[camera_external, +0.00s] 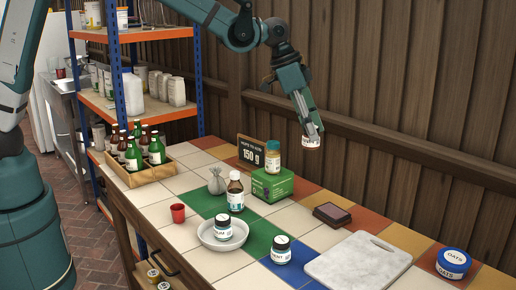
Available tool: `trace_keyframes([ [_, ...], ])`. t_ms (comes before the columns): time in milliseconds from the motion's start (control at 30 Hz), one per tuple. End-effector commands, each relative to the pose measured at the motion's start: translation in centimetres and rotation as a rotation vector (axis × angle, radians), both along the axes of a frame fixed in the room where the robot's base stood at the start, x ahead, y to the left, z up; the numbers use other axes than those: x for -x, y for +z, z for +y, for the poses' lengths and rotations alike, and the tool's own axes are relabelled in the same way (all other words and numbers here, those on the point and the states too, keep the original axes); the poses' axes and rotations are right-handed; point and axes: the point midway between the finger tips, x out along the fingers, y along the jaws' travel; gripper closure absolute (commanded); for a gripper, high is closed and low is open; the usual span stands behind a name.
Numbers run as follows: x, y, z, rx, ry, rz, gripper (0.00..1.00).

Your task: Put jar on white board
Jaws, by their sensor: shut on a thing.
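My gripper (310,130) is shut on a small white-labelled jar (311,143). It holds the jar in the air above the far side of the table, to the right of the green box. The fingers cover the jar's upper part, and its label is too small to read. The white board (345,266), a pale marbled slab with a handle hole, lies flat at the front right of the table. Its top is bare. The held jar is apart from the board, up and to the left of it in the picture.
A jar (281,250) stands left of the board, another jar (223,228) in a white dish (208,240). A blue-lidded oats jar (453,265) is right of the board. A dark red block (332,214), green box (272,186) with a jar, and brown bottle (236,192) stand behind.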

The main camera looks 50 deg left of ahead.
Motion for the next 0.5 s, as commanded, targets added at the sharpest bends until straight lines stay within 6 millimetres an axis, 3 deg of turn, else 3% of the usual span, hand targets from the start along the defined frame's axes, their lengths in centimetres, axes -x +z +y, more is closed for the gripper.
trace_keyframes([
  [33, 0.3, 0.0, -1.7, -0.001, -0.004, -0.001, 0.82],
  [500, 3.5, -0.1, -15.5, 0.001, 0.021, -0.001, 0.82],
])
